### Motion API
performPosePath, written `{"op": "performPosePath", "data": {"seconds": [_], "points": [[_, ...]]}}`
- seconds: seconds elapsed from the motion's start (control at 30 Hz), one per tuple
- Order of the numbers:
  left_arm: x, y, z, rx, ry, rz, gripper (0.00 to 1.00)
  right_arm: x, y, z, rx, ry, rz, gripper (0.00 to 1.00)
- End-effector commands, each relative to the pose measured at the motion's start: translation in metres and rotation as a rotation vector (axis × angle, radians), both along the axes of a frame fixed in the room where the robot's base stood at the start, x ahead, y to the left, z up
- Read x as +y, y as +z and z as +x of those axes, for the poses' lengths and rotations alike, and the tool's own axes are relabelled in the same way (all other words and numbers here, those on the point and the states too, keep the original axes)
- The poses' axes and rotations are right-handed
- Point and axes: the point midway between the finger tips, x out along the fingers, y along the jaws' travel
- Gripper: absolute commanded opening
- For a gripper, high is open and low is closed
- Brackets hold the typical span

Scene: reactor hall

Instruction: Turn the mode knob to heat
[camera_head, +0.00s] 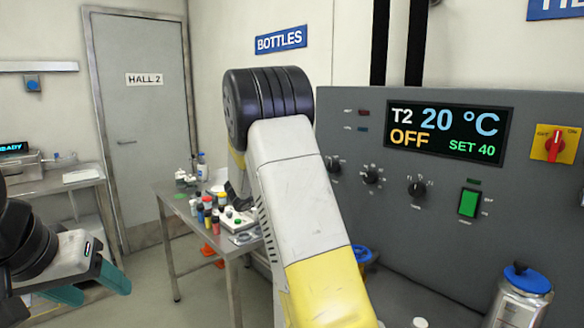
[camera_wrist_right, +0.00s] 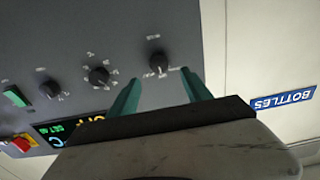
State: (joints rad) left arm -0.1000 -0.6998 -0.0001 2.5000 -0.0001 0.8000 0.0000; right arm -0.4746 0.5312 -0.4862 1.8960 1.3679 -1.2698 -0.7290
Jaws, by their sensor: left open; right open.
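The grey control panel carries three black knobs in a row: a left knob (camera_head: 333,165), a middle knob (camera_head: 370,175) and a right knob (camera_head: 417,188). Their labels are too small to read, so I cannot tell which is the mode knob. The display (camera_head: 445,132) reads T2 20 °C, OFF, SET 40. In the right wrist view, turned over, my open right gripper (camera_wrist_right: 161,79) faces the left knob (camera_wrist_right: 155,61), which shows between its fingertips; contact is unclear. My right arm hides that gripper in the head view. My left gripper (camera_head: 98,289) is open and empty at lower left.
A green switch (camera_head: 469,203) and a red-yellow rotary switch (camera_head: 555,144) are on the panel. A metal flask with a blue lid (camera_head: 526,278) stands in front. A side table (camera_head: 172,197) holds several small bottles. The floor before the door (camera_head: 140,110) is clear.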

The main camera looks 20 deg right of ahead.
Motion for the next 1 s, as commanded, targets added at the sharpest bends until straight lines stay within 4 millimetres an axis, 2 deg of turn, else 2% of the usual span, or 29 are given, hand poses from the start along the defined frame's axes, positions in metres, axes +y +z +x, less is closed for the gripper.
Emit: {"op": "performPosePath", "data": {"seconds": [0.5, 0.87, 1.0], "points": [[0.0, 0.0, 0.0, 0.0, 0.0, 0.0, 0.58, -0.065, 0.0, 0.025, -0.001, -0.008, -0.004, 0.57], [0.0, 0.0, 0.0, 0.0, 0.0, 0.0, 0.58, -0.071, 0.0, 0.028, 0.0, -0.005, -0.003, 0.57], [0.0, 0.0, 0.0, 0.0, 0.0, 0.0, 0.58, -0.071, 0.0, 0.028, 0.0, -0.005, -0.003, 0.34]]}}
